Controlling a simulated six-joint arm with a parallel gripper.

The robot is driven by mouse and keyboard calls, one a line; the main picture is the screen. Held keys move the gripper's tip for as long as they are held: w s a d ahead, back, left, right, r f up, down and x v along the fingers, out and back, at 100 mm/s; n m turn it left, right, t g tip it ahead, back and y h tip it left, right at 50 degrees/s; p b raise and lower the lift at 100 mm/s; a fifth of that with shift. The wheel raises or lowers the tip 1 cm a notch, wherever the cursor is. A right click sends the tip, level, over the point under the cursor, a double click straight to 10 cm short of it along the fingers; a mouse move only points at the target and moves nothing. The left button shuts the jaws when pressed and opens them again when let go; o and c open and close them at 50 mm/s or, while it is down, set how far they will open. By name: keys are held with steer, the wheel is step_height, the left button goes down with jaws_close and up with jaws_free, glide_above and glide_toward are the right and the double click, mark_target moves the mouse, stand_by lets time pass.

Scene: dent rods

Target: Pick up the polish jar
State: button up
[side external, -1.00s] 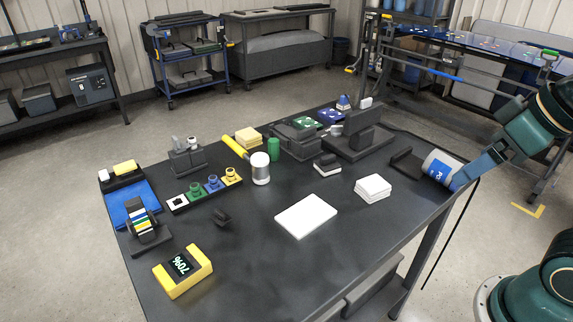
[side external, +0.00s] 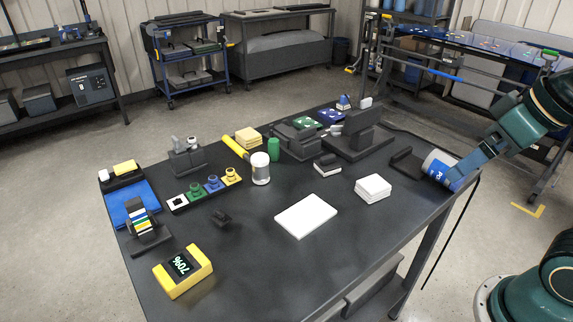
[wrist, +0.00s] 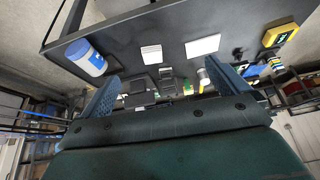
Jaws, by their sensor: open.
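The polish jar (side external: 438,168) is a white jar with a blue label, at the right edge of the dark table in the side view. In the wrist view the jar (wrist: 88,58) is at the upper left, outside the gap between the fingers. My gripper (side external: 464,172) has blue fingers and overlaps the jar's right side in the side view; contact cannot be told there. In the wrist view my gripper (wrist: 163,85) is open, with nothing between its spread fingers. Part of the jar's right side is hidden by a finger in the side view.
A black bracket (side external: 404,162) stands just left of the jar. A stack of white pads (side external: 373,188) and a white sheet (side external: 306,216) lie further left. A dark block-like fixture (side external: 358,135) is behind. The table's front right area is clear.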

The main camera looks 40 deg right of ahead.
steer(key=m+g+y, duration=0.3)
steer(key=m+g, duration=0.1)
steer(key=m, duration=0.9)
glide_above(452, 159)
steer(key=w+a, duration=0.1)
steer(key=a, duration=0.3)
step_height(452, 159, down, 3)
steer(key=s+d+f+m+y, duration=0.1)
steer(key=d+f+m, duration=0.2)
steer(key=d, duration=0.5)
steer(key=shift+s+d+f+m, duration=0.2)
steer(key=shift+s+f+m, duration=0.2)
steer(key=shift+f, duration=0.45)
steer(key=shift+a+x, duration=0.1)
steer(key=shift+x, duration=2.05)
steer(key=shift+a+x, duration=0.15)
steer(key=shift+x, duration=2)
steer(key=shift+s, duration=0.1)
